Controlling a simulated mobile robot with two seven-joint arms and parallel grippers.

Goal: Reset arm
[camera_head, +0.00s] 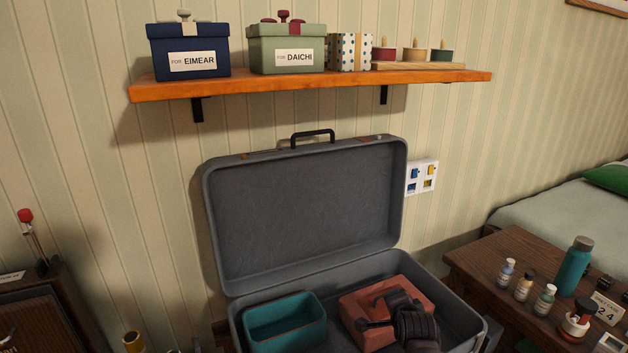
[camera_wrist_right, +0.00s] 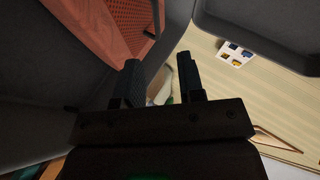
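My right gripper (camera_head: 374,311) is over the reddish-orange box (camera_head: 355,331) at the right side of the open grey suitcase (camera_head: 214,215). In the right wrist view its two dark fingers (camera_wrist_right: 161,80) stand apart with nothing between them. The box, with a woven-looking panel, shows beside the fingers at upper left (camera_wrist_right: 90,22). In the head view, the gripper and wrist hide part of the box, and I cannot tell whether they touch it. My left gripper is not in view.
A teal bin (camera_head: 285,321) lies left of the box in the suitcase. The raised lid stands below a wall shelf (camera_head: 300,86) with gift boxes. A wooden table (camera_head: 480,262) with bottles is close on the right, a dark cabinet (camera_head: 60,285) at left.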

